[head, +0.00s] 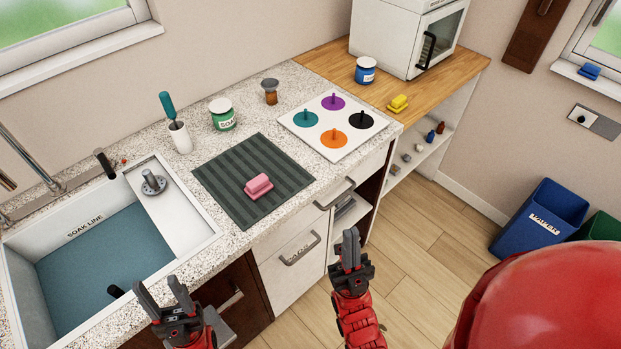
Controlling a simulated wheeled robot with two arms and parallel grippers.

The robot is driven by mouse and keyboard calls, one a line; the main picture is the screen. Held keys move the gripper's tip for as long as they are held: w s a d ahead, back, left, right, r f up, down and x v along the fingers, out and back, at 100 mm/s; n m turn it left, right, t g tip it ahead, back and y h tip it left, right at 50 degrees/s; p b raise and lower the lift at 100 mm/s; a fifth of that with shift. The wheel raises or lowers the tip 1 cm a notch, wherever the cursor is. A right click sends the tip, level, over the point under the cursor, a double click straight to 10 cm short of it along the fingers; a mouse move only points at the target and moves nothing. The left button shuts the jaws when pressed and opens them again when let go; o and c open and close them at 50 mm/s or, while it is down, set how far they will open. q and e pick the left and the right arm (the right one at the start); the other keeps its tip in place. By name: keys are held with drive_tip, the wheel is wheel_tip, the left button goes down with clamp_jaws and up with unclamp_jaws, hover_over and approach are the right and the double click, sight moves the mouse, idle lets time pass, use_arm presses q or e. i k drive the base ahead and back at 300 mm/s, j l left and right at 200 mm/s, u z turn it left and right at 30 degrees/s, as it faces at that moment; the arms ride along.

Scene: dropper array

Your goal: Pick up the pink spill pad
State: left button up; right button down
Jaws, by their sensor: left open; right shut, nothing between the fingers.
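The pink spill pad (258,187) is a small pink block with a raised grip on top. It lies on the dark grey striped mat (222,175) on the speckled counter, right of the sink. My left gripper (163,296) is open and empty, in front of the sink's front edge, lower left of the pad. My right gripper (349,248) is shut and empty, in front of the drawers, to the lower right of the pad. Neither gripper touches the pad.
The sink (100,262) holds blue-green water. Behind the mat stand a white cup (180,139) with a teal-handled tool, a green jar (222,115) and a brown bottle (270,93). Right of the mat lies a white board (334,125) with coloured discs. A yellow block (398,103) sits on the wooden top.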

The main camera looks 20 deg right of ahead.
sight(257, 188)
drive_tip(key=z, duration=1.05)
drive_tip(key=k+j, duration=0.2)
drive_tip(key=k, duration=0.25)
drive_tip(key=k+j, duration=0.15)
drive_tip(key=k, duration=0.25)
drive_tip(key=k+j, duration=0.2)
drive_tip(key=k, duration=0.25)
drive_tip(key=z, duration=0.05)
